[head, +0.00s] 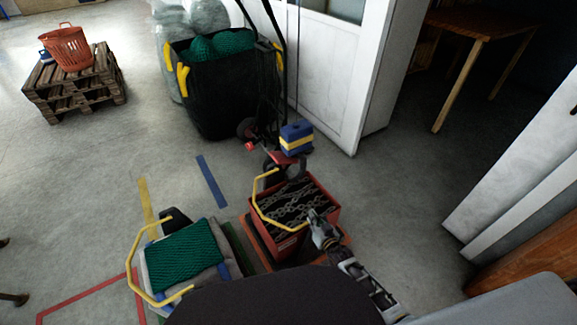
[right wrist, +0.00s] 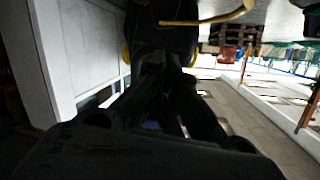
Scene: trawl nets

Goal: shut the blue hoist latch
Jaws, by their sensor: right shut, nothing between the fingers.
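A blue block with a yellow band (head: 297,138) stands above a red bracket, behind the red crate. It is the only blue part near the crate that could belong to the hoist; I cannot make out a separate latch or whether it is open or shut. My right gripper (head: 316,217) is over the front right rim of the red crate, in front of the blue block and apart from it. Its dark fingers (right wrist: 165,72) are shut and empty in the right wrist view. My left gripper is not in view.
The red crate (head: 284,246) holds grey chains and has a yellow handle bar. Left of it, a bin (head: 221,260) holds green net. A black tub (head: 215,108) stands behind, near a white door (head: 330,75). A pallet (head: 72,86) with an orange basket is far left.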

